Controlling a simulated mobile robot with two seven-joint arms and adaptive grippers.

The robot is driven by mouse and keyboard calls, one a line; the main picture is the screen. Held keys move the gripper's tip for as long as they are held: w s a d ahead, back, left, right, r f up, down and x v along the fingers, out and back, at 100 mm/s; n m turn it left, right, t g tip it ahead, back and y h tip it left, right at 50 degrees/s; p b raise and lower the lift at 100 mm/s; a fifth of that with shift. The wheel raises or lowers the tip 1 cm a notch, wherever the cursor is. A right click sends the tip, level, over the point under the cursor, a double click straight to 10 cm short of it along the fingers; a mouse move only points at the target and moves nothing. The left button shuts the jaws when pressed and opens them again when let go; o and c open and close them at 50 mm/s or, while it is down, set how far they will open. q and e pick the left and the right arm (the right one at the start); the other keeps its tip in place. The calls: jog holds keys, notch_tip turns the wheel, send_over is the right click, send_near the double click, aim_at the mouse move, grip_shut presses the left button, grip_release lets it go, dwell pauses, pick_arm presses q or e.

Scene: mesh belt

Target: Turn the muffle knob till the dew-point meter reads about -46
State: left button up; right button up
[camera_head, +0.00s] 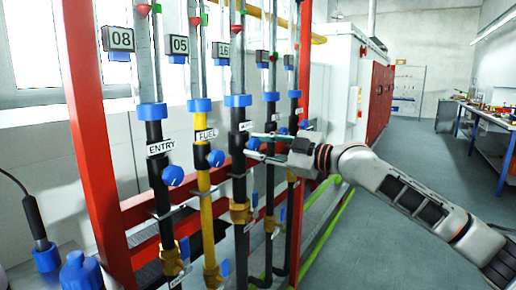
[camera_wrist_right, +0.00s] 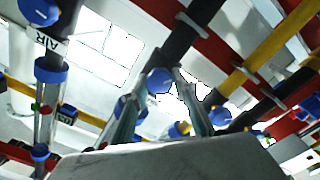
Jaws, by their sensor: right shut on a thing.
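A row of upright flow tubes and pipes carries blue knobs. My right gripper (camera_head: 251,144) reaches in from the right to the third pipe (camera_head: 239,170), its two thin fingers around a blue knob (camera_head: 253,144). In the right wrist view the knob (camera_wrist_right: 159,81) sits between the two fingertips (camera_wrist_right: 160,78), and the gripper is shut on it. The label on this pipe (camera_head: 246,126) is too small to read surely. The display above it (camera_head: 222,50) seems to read 16. I cannot pick out a dew-point meter reading. My left gripper is not in view.
ENTRY (camera_head: 160,147) and FUEL (camera_head: 205,134) pipes stand to the left, with displays 08 (camera_head: 118,38) and 05 (camera_head: 179,45). More pipes stand close on the right. Red frame posts (camera_head: 88,130) flank them. An AIR label (camera_wrist_right: 50,46) shows in the wrist view.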

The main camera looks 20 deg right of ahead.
dwell(0.3)
jog(key=o, duration=1.1)
jog(key=v, duration=1.2)
